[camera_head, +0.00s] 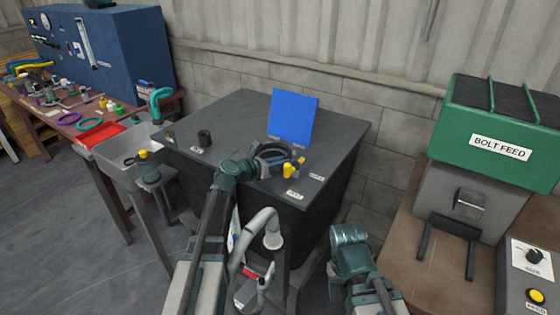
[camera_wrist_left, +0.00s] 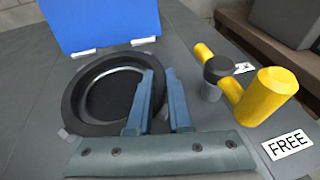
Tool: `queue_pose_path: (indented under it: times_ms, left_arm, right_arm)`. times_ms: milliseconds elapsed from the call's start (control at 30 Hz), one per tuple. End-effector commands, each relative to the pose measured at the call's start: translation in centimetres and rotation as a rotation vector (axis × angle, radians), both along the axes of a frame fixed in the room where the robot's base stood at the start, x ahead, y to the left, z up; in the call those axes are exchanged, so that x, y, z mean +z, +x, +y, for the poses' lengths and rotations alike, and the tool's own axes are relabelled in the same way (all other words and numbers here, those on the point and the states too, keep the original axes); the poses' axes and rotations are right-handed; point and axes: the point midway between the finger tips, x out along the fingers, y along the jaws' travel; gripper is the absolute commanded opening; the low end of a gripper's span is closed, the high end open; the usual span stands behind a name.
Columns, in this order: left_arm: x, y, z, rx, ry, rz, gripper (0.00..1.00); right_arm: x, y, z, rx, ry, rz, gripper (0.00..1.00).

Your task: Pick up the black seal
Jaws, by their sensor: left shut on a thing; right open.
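The black seal (camera_head: 285,147) is a thick black ring at the foot of the raised blue lid on the dark cabinet top. In the left wrist view the seal (camera_wrist_left: 72,98) surrounds a round dark recess with a paler inner band. My left gripper (camera_head: 264,156) is shut on the seal's near right side, one finger (camera_wrist_left: 146,100) over the inside of the ring and the other outside it. I cannot tell whether the seal is seated or slightly raised. My right gripper (camera_head: 349,234) is open and empty, low between the cabinet and the brown bench.
A yellow-handled clamp (camera_wrist_left: 268,95) stands close right of the ring, beside a FREE label. The blue lid (camera_head: 293,117) rises behind it. A green bolt feeder (camera_head: 495,130) is at right.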

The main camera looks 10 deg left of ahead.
Motion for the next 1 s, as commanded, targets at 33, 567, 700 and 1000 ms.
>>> queue_pose_path:
  times_ms: [33,567,700,1000]
  left_arm:
    - [0.9,-0.1,0.1,0.003,0.001,0.000,0.00]
    - [8.5,0.0,0.1,0.004,0.000,-0.001,0.00]
    - [9.3,0.0,0.1,0.004,0.000,-0.001,0.00]
    - [9.2,0.0,0.1,0.003,0.000,-0.001,0.00]
  right_arm:
    - [0.9,0.0,0.0,0.000,0.000,0.000,0.56]
    - [8.5,0.0,0.0,0.000,0.000,0.000,0.56]
    - [9.2,0.0,0.0,0.000,0.000,0.000,0.56]
    - [9.2,0.0,0.0,0.000,0.000,0.000,0.56]
